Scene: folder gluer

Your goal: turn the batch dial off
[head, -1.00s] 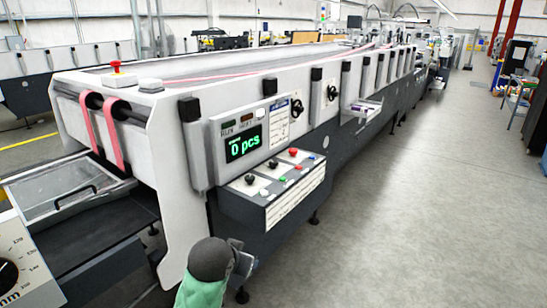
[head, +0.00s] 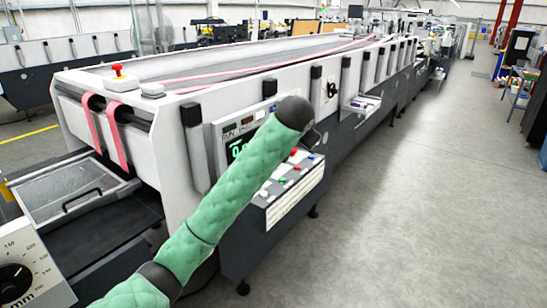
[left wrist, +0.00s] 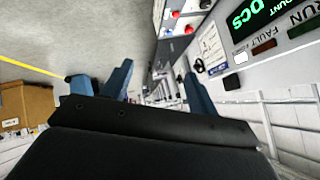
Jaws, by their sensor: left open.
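The control panel of the folder gluer has a green count display (head: 236,149), which my left arm partly covers. A black rotary knob on a white plate (head: 331,90) shows on the machine side beyond my wrist. In the left wrist view a dark knob (left wrist: 199,66) shows beside a printed label. I cannot tell which knob is the batch dial. My left gripper (head: 317,138) is in front of the panel, mostly hidden by its own wrist. In the left wrist view its blue fingers (left wrist: 158,88) are apart with nothing between them. My right gripper is out of view.
A sloped button box (head: 292,196) with red and green buttons juts out below the display. A red emergency button (head: 117,70) tops the near corner. A millimetre dial (head: 14,282) is at the lower left. The floor (head: 420,200) to the right is clear.

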